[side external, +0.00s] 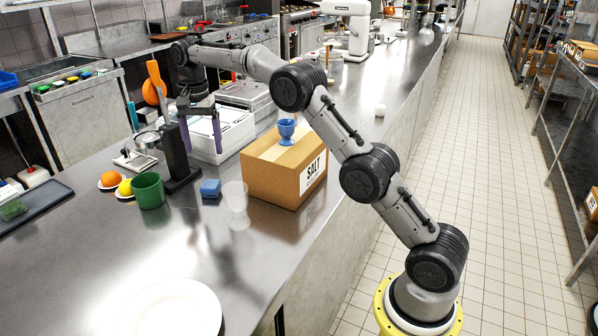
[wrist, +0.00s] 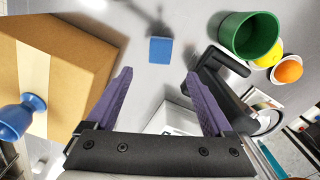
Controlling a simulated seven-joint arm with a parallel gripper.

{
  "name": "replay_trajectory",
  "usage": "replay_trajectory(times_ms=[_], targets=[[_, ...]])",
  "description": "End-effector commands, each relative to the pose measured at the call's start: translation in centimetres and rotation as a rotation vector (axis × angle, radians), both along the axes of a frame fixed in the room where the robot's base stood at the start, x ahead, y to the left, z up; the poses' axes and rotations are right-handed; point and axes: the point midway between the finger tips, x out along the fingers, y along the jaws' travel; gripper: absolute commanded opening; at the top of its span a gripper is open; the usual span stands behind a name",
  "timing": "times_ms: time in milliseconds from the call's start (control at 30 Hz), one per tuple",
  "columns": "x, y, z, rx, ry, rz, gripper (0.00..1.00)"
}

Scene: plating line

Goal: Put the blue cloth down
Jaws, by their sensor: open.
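The blue cloth (side external: 210,188) is a small folded blue block lying on the steel counter (side external: 90,270), between the green cup and the cardboard box. In the wrist view the cloth (wrist: 160,50) lies beyond my fingertips, roughly in line with the gap between them. My gripper (side external: 200,130) hangs above the counter, behind and higher than the cloth, with its purple fingers apart. In the wrist view my gripper (wrist: 158,85) is open, with nothing between the fingers. The cloth is apart from the fingers.
A cardboard box marked SALT (side external: 285,170) with a blue egg cup (side external: 287,132) on top stands right of the cloth. A green cup (side external: 148,190) and black stand (side external: 177,155) are left. A white plate (side external: 170,308) lies in front.

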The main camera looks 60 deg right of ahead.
Motion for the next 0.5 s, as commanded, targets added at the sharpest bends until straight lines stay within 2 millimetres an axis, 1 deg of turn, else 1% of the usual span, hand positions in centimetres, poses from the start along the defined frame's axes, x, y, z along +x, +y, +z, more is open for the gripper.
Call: replay_trajectory(times_ms=[67, 167, 200, 267, 300, 367, 400, 467, 500], targets=[[-0.6, 0.3, 1.1, -0.002, -0.014, 0.024, 0.86], [-2.2, 0.9, 3.3, -0.006, -0.042, 0.086, 0.86], [-3.1, 1.3, 4.4, -0.010, -0.057, 0.121, 0.86], [-4.8, 1.8, 6.0, -0.016, -0.079, 0.179, 0.86], [-6.0, 2.1, 7.0, -0.021, -0.097, 0.219, 0.86], [-8.0, 2.7, 8.3, -0.029, -0.120, 0.279, 0.86], [-9.3, 3.0, 9.0, -0.036, -0.135, 0.320, 0.86], [-11.4, 3.5, 10.0, -0.045, -0.159, 0.379, 0.86], [-12.9, 3.9, 10.6, -0.053, -0.175, 0.419, 0.86]])
